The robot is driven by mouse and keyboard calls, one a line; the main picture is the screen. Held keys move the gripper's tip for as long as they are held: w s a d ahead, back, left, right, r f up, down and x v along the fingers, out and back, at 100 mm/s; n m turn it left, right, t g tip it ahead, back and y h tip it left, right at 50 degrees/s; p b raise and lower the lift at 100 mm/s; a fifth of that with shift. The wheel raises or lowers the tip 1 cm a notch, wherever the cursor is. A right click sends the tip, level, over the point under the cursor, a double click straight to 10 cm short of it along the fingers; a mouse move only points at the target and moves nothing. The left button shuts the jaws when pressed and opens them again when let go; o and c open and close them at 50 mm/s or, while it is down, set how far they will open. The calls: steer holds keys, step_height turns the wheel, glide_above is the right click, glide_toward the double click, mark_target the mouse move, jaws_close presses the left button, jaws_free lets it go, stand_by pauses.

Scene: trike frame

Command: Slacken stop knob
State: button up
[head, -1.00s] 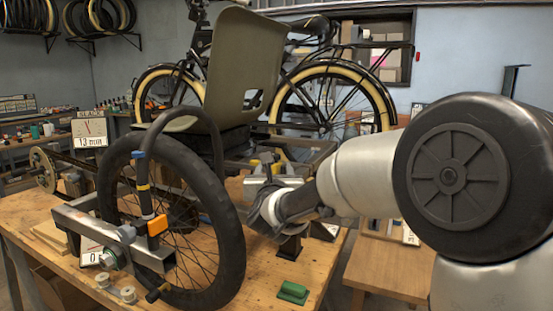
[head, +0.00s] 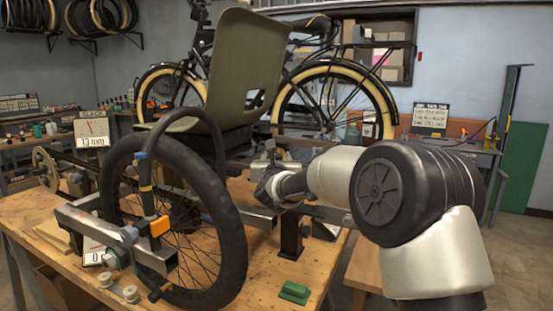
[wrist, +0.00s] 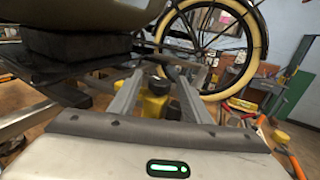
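A yellow knob-like part (wrist: 155,98) with a dark top shows in the wrist view, ahead of my gripper (wrist: 155,92). It appears between the two grey fingers, which stand apart; I cannot tell whether they touch it. I cannot tell for certain that this is the stop knob. In the head view, my dark wrist (head: 278,186) is over the far right part of the bench, beyond the wheel. The fingertips and the yellow part are not clear there.
The black wheel (head: 232,245) and olive seat (head: 245,65) stand left of my arm. A dark post (head: 291,238) rises from the wooden bench, with a green block (head: 294,292) near its front edge. Orange-handled tools (wrist: 290,155) lie at the right in the wrist view.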

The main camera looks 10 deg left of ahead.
steer(key=c, duration=0.8)
steer(key=shift+f, duration=0.1)
steer(key=shift+c, duration=0.2)
steer(key=shift+d+y+b, duration=0.15)
steer(key=shift+y+b, duration=0.15)
steer(key=shift+b, duration=0.3)
